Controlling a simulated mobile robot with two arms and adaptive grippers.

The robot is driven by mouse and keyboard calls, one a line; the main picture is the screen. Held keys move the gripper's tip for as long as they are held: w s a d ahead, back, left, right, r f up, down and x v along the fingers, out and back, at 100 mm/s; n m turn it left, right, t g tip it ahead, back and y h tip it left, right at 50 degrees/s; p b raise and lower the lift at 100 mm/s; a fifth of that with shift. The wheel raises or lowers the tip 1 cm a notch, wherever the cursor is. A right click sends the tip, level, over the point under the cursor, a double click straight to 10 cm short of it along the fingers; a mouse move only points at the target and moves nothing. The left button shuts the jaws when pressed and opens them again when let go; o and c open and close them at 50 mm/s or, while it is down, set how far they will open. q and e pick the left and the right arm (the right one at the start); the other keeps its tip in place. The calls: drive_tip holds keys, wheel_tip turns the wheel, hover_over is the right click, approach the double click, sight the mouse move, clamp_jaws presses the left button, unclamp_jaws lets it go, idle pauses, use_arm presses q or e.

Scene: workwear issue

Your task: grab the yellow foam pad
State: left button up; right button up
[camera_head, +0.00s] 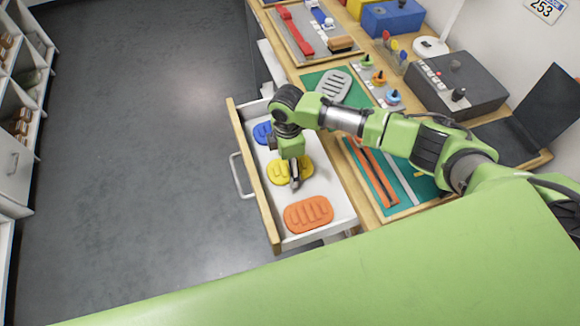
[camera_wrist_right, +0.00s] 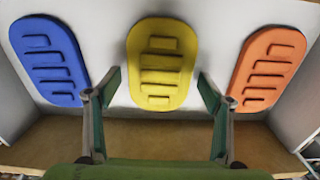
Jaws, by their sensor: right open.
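The yellow foam pad (camera_head: 277,172) lies flat in the open drawer (camera_head: 330,190), between a blue pad and an orange pad. It is oval with raised bars across it. My right gripper (camera_head: 295,183) is over the yellow pad in the head view and hides part of it. In the right wrist view the yellow pad (camera_wrist_right: 162,65) shows in the middle, beyond and between the two spread fingers of my right gripper (camera_wrist_right: 158,95). The fingers are open with nothing between them, and the pad seems to lie below them. My left gripper is not in view.
The blue pad (camera_head: 262,132) and the orange pad (camera_head: 308,214) lie on either side in the drawer. The drawer's wooden front (camera_head: 252,175) has a handle (camera_head: 240,175). A workbench with a green mat (camera_head: 405,175), a grey pad (camera_head: 333,88) and a dark box (camera_head: 457,84) adjoins it.

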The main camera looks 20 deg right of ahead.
drive_tip(key=c, duration=1.2)
drive_tip(key=shift+r, duration=0.1)
